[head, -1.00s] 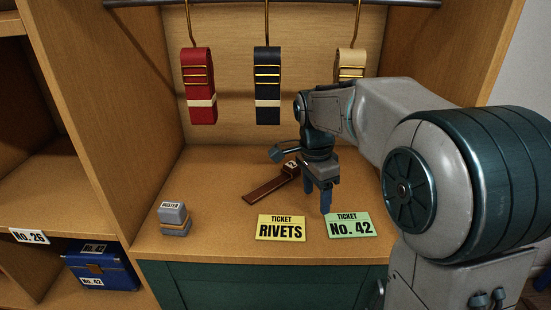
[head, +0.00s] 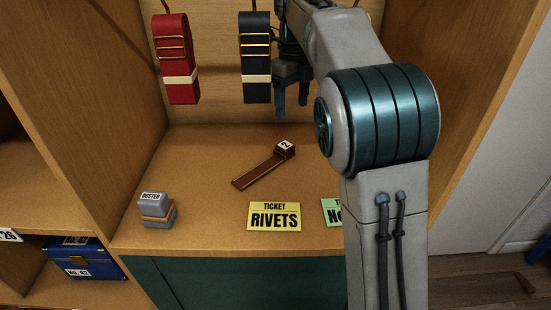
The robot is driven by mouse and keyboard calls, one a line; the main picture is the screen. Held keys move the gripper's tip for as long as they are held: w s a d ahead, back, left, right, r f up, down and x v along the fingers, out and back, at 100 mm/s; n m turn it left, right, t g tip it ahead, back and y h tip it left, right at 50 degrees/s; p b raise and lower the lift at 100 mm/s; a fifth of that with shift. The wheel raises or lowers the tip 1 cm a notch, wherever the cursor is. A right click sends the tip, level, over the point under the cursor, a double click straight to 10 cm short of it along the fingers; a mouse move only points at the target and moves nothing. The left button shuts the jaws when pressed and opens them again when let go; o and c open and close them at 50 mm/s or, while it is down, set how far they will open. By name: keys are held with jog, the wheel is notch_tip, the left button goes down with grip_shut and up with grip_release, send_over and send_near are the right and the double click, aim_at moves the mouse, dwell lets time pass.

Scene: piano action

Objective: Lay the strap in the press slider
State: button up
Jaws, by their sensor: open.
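Two folded straps with gold buckles and pale bands hang from hooks: a red one (head: 178,85) at the left and a dark navy one (head: 255,80) to its right. My gripper (head: 292,108) is raised just right of the navy strap, fingers pointing down, apart and empty. It is close to the strap in the picture; I cannot tell whether they touch. A flat brown strip (head: 258,172) lies diagonally on the counter, with a dark block (head: 284,149) marked 2 at its far end. I cannot tell which thing is the press slider.
A yellow RIVETS ticket (head: 274,216) lies at the counter's front, beside a green ticket (head: 332,212) partly hidden by my arm. A grey block marked DUSTER (head: 156,212) stands front left. A blue box (head: 84,262) sits on the lower left shelf. The counter's back left is clear.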

jog(key=b, duration=0.1)
send_over(289, 147)
jog(key=f, duration=0.7)
jog(key=shift+w+d, duration=0.1)
jog(key=shift+w, duration=0.1)
jog(key=shift+s+f+b, duration=0.2)
jog(key=shift+f+b, duration=0.6)
jog(key=shift+f, duration=1.8)
jog(key=c, duration=1.2)
jog(key=shift+o, duration=0.2)
jog(key=shift+r, duration=0.25)
jog(key=shift+r+p, duration=0.5)
jog(key=shift+p, duration=0.35)
jog(key=shift+r, duration=0.1)
